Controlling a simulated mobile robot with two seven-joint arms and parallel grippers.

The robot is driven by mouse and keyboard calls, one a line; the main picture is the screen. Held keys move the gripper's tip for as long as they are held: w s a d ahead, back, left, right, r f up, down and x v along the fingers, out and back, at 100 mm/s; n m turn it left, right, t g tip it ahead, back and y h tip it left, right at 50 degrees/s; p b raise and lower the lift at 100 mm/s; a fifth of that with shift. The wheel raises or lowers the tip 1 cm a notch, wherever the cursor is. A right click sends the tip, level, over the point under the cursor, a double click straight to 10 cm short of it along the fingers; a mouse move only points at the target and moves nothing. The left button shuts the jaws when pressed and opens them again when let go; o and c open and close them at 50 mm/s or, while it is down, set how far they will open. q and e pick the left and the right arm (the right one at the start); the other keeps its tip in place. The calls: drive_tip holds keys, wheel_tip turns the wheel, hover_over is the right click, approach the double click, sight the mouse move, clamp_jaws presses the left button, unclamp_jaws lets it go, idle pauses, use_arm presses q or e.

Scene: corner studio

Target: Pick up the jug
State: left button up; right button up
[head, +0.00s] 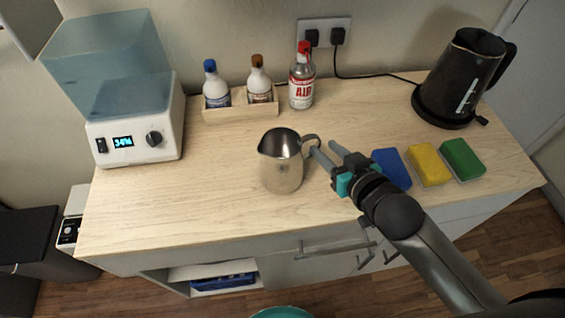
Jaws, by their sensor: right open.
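A shiny metal jug (281,165) stands upright on the light wooden counter, near its middle. Its spout points left and its handle (311,142) points right. My right gripper (324,152) comes in from the right, with its jaws open at the jug's handle. One finger lies just below the handle and the other just right of it. Whether a finger touches the handle I cannot tell. My left gripper is not in the head view.
Blue, yellow and green sponges (429,165) lie right of the gripper; the blue one is close to it. A black kettle (461,78) stands at the back right. Bottles, some in a wooden box (240,108), stand behind the jug. A white machine (136,140) is left. Counter front-left is clear.

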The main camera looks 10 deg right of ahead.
sight(318, 140)
drive_tip(key=shift+r+b+x, duration=0.15)
drive_tip(key=shift+b+x, duration=0.2)
drive_tip(key=shift+x, duration=1.25)
drive_tip(key=shift+r+b+x, duration=0.15)
drive_tip(key=shift+b+x, duration=0.15)
drive_tip(key=shift+x, duration=1.35)
drive_tip(key=shift+w+a, duration=0.1)
drive_tip(key=shift+a, duration=0.05)
drive_tip(key=shift+c, duration=0.2)
clamp_jaws()
